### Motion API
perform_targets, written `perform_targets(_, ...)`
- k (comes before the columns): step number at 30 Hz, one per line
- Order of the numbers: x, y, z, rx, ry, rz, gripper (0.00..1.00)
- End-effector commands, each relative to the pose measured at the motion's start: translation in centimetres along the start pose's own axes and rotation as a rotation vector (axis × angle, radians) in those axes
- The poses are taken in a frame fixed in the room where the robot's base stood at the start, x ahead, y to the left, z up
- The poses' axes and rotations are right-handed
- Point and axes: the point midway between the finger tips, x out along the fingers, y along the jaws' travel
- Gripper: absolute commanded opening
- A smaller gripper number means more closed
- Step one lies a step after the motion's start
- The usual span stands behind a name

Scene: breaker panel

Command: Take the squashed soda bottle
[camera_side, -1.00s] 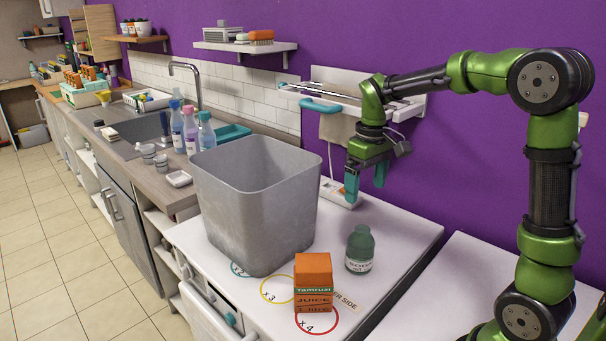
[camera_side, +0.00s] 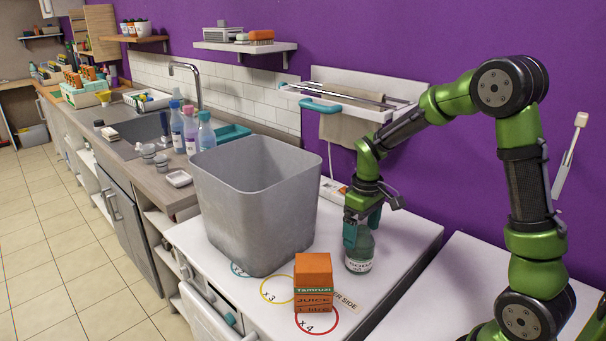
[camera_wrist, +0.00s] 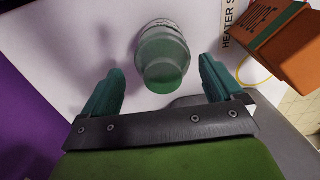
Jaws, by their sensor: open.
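The green soda bottle (camera_side: 359,252), with a white label, stands upright on the white counter top. It is short and squat. My gripper (camera_side: 363,232) is open around the top of the bottle, its teal fingers reaching down on either side. In the wrist view the bottle (camera_wrist: 163,62) shows from above, between and slightly beyond the two fingertips of my gripper (camera_wrist: 157,72), with a gap on both sides. I cannot see either finger touching it.
An orange juice carton (camera_side: 313,282) stands in front-left of the bottle; it also shows in the wrist view (camera_wrist: 288,42). A tall grey bin (camera_side: 255,205) stands to the left. A wall rack (camera_side: 345,100) is behind. The counter right of the bottle is clear.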

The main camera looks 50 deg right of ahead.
Motion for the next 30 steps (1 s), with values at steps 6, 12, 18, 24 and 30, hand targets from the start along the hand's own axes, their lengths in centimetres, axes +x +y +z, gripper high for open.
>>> perform_targets(6, 3.4, -0.4, 0.3, 0.000, -0.006, -0.002, 0.93)
perform_targets(12, 4.2, -0.4, 0.2, 0.000, -0.001, 0.000, 0.93)
perform_targets(18, 4.1, -0.4, 0.2, 0.000, -0.001, 0.000, 0.84)
perform_targets(24, 4.1, -0.4, 0.2, 0.000, -0.001, 0.000, 0.54)
perform_targets(30, 4.1, -0.4, 0.2, 0.000, -0.001, 0.000, 0.35)
